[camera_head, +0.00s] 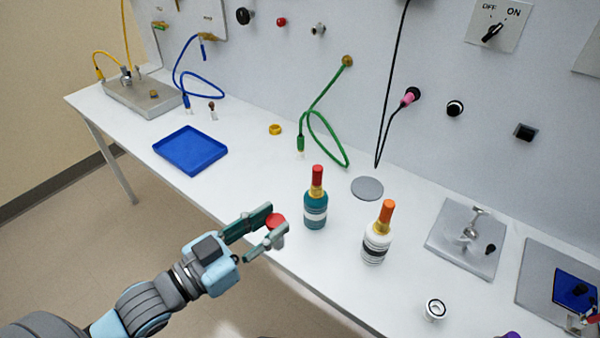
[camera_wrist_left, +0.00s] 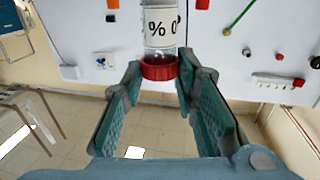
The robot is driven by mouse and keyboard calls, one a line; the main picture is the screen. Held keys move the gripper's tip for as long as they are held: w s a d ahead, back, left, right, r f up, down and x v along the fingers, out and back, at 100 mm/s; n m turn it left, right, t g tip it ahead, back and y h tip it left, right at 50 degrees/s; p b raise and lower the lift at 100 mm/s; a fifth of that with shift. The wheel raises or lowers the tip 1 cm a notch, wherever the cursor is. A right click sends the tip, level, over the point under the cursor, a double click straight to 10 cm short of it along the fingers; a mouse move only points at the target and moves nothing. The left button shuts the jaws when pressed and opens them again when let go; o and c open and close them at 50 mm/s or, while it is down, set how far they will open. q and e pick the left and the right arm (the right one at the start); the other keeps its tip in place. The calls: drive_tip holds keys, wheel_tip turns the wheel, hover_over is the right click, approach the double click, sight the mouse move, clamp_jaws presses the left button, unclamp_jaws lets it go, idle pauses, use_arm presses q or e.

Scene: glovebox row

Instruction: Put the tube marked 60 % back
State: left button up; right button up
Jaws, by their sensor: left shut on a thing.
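My left gripper (camera_head: 262,228) is shut on a clear tube with a red cap (camera_head: 276,219). It holds the tube in front of the bench's front edge, left of the teal bottle. In the left wrist view the tube (camera_wrist_left: 160,30) shows between the fingertips with its red cap toward me. Its white label reads "% 0" in part; the rest is cut off or turned away. No rack or holder for the tube can be made out. My right gripper does not show.
A teal bottle with a red top (camera_head: 316,212) and a white bottle with an orange top (camera_head: 377,245) stand near the gripper. A blue tray (camera_head: 190,150) lies farther left, with clear white bench (camera_head: 240,180) between. A grey disc (camera_head: 367,188) lies behind the bottles.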

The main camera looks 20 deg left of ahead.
use_arm(q)
drive_tip(key=w+a+r+n+t+y+b, duration=0.3)
drive_tip(key=w+a+y+b, duration=0.45)
drive_tip(key=w+a, duration=1.1)
drive_tip(key=shift+n+g+h, duration=0.45)
drive_tip(key=shift+n+g, duration=0.05)
drive_tip(key=shift+n, duration=0.2)
drive_tip(key=f+b, duration=0.2)
drive_tip(key=f, duration=0.4)
drive_tip(key=d+f+b, duration=0.1)
drive_tip(key=f+b, duration=0.2)
drive_tip(key=f, duration=0.4)
drive_tip(key=f+b, duration=0.3)
drive_tip(key=f, duration=0.3)
drive_tip(key=shift+w+d+f, duration=0.25)
drive_tip(key=shift+w+f, duration=0.1)
drive_tip(key=shift+w, duration=0.05)
drive_tip(key=shift+r, duration=0.1)
